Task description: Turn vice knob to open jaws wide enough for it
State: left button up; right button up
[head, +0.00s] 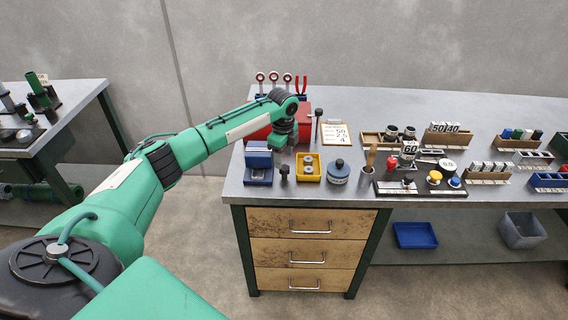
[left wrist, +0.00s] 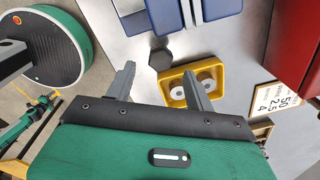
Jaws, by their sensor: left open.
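The blue vice (head: 258,162) stands at the bench's left front corner; its blue jaws also show at the top of the left wrist view (left wrist: 170,18). The black vice knob (head: 284,171) is just right of the vice in the head view. In the left wrist view the dark hexagonal knob (left wrist: 160,60) lies between the lines of my two fingers. My left gripper (left wrist: 160,72) is open and empty, its fingers spread apart. In the head view the left gripper (head: 284,138) hangs behind the vice and knob, its fingertips unclear. My right gripper is not in view.
A yellow tray (head: 308,179) with two round parts sits right of the knob. A red box (head: 262,133) is close behind. A numbered card (head: 334,133), a blue-grey round container (head: 338,172) and a black panel with buttons (head: 420,188) lie farther right.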

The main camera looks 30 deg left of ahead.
aim_at(284, 167)
pick_arm(q)
jog(key=shift+w+f+p, duration=0.1)
jog(key=shift+f+p, duration=0.2)
jog(key=shift+f, duration=2.1)
jog(key=c, duration=1)
